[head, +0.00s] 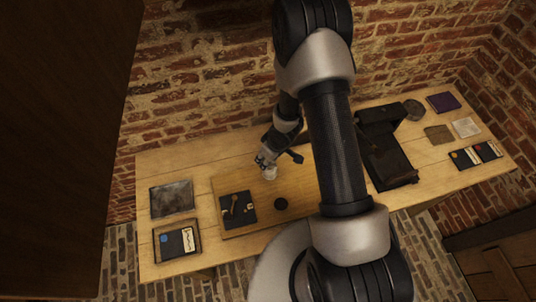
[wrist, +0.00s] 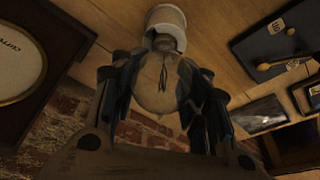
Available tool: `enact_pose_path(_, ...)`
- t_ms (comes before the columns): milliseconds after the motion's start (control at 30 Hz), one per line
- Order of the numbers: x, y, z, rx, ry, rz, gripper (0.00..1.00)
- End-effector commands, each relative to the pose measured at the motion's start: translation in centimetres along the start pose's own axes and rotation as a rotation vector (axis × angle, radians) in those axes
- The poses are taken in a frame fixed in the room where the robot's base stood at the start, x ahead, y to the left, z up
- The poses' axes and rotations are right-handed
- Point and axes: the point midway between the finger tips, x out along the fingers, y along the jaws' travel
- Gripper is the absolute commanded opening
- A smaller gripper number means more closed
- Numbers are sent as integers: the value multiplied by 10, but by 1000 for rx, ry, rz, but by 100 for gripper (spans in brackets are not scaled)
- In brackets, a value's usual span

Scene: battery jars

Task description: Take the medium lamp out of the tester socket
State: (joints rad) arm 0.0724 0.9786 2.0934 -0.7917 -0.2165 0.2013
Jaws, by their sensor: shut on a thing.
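The lamp (wrist: 158,88) is a clear glass bulb with a filament, in the wrist view's middle. Its neck meets the white tester socket (wrist: 166,22); whether it is still seated there I cannot tell. My gripper (wrist: 160,95) is shut on the glass, one dark finger on each side. In the head view my gripper (head: 266,160) is low over the wooden board (head: 300,185), with the small white socket (head: 270,174) just below it. The lamp itself is hidden or too small to make out there.
A grey slab (head: 171,198) and a tray (head: 177,240) are at the left. A dark box (head: 385,150) stands right. A brick wall is behind.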

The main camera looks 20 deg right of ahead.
Motion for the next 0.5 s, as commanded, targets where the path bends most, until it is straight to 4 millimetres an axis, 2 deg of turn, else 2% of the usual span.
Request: enact_pose_path(500, -2, -1, -1, -130, 0, -36, 11)
